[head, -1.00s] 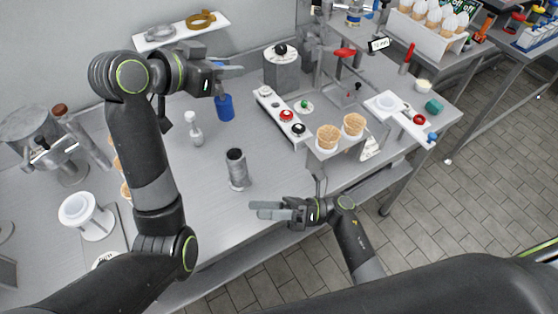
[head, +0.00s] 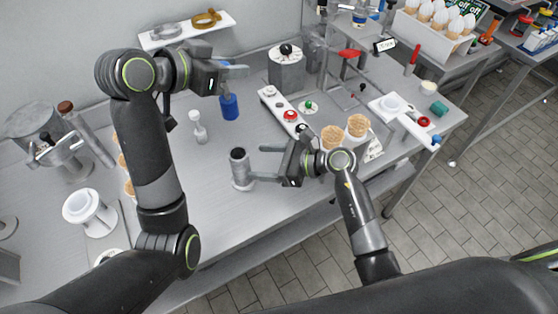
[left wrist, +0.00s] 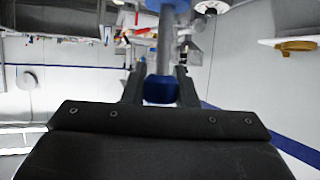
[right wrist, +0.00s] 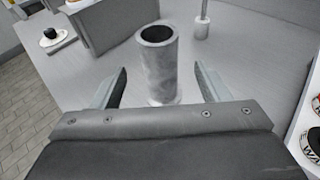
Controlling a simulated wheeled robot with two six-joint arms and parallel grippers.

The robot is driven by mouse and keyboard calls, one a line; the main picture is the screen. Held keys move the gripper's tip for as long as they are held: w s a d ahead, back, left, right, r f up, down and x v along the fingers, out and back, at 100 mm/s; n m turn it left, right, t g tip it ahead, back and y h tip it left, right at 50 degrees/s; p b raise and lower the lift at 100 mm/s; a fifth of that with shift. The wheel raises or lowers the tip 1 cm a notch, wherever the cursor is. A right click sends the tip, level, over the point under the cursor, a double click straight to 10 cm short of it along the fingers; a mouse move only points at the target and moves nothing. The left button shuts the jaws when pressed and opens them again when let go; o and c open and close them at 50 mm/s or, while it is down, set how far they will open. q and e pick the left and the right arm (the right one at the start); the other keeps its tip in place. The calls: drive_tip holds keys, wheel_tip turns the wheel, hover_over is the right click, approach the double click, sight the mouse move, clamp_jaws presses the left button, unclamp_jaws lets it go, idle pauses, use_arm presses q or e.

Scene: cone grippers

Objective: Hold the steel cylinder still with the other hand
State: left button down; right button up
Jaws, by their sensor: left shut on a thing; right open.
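The steel cylinder (head: 241,170) stands upright on the grey table, open at its dark top. My right gripper (head: 263,163) is open just to the right of it. In the right wrist view the cylinder (right wrist: 159,65) stands beyond and between the two spread fingers (right wrist: 160,88), with no visible grip on it. My left gripper (head: 232,76) is higher, above the back of the table, shut on the blue-handled tool (head: 229,105). Its blue part also shows between the fingers in the left wrist view (left wrist: 160,88).
A small white bottle-shaped item (head: 198,127) stands behind the cylinder. A white button panel (head: 270,101) and a holder with two waffle cones (head: 333,137) are to the right. A white cup-like piece (head: 83,209) stands at left. The table front near the cylinder is clear.

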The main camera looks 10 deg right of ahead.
sight(248, 161)
drive_tip(key=x, duration=0.7)
drive_tip(key=shift+w+a, duration=0.1)
drive_tip(key=shift+c, duration=0.3)
clamp_jaws()
drive_tip(key=shift+c, duration=0.9)
unclamp_jaws()
